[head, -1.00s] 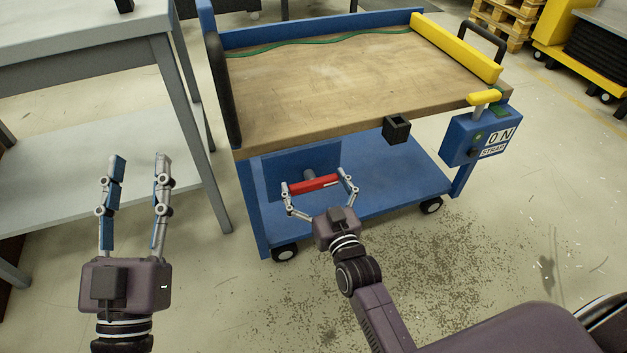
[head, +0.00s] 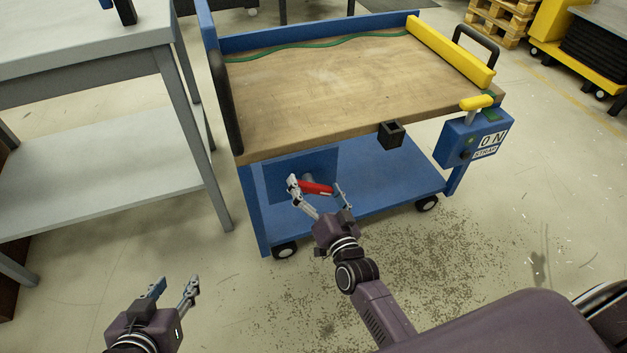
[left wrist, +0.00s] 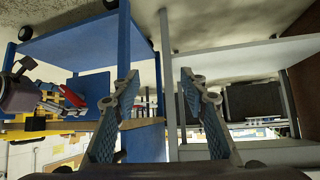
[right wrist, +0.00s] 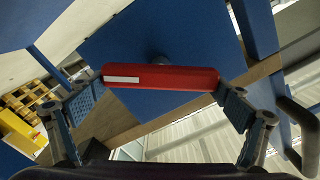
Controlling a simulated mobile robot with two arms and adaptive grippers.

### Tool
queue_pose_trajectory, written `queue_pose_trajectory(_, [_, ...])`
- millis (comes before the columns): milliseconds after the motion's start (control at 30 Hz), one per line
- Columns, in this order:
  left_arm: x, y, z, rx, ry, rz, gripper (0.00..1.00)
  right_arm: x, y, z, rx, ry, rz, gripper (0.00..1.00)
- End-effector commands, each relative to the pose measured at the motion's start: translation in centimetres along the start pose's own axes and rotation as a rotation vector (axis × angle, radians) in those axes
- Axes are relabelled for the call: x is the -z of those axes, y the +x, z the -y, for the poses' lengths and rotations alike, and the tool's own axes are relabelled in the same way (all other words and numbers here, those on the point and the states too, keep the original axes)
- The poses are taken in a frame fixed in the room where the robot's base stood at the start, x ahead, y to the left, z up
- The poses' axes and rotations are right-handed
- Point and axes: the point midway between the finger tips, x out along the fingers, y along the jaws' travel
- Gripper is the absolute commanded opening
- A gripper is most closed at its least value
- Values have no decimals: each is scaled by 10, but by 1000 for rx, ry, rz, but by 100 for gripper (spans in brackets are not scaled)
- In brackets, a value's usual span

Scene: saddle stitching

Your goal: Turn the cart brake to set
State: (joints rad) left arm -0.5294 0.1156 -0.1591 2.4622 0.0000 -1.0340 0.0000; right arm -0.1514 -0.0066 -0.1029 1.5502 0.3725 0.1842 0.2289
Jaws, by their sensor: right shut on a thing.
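The cart brake is a red bar handle (head: 315,188) with a white stripe, on a short grey shaft in front of a blue panel (head: 268,180) under the cart's wooden deck. In the right wrist view the red handle (right wrist: 170,77) spans between the fingers. My right gripper (head: 319,190) is shut on the handle, a finger at each end. In the head view the handle is slightly tilted, its right end lower. My left gripper (head: 174,288) is open and empty, low at the lower left, away from the cart.
The cart's wooden deck (head: 320,85) carries a green strap (head: 320,47) and a yellow bar (head: 450,50). A blue box with a yellow handle (head: 476,103) hangs at its right corner. A grey table (head: 90,45) stands left. Floor in front of the cart is clear.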

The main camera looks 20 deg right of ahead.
Motion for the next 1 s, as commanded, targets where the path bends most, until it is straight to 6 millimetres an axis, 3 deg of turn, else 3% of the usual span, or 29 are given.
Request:
queue_pose_trajectory(200, [-40,-12,4,9,-3,170,40,0,0,-3,-1,205,2,70])
queue_pose_trajectory(400, [-56,-17,6,13,-4,238,40,-1,0,-5,0,395,1,70])
queue_pose_trajectory(633, [-55,-16,6,12,-4,229,40,-3,0,-7,0,607,0,70])
queue_pose_trajectory(1000, [-32,-7,3,7,-2,128,40,-5,0,-10,0,863,1,70])
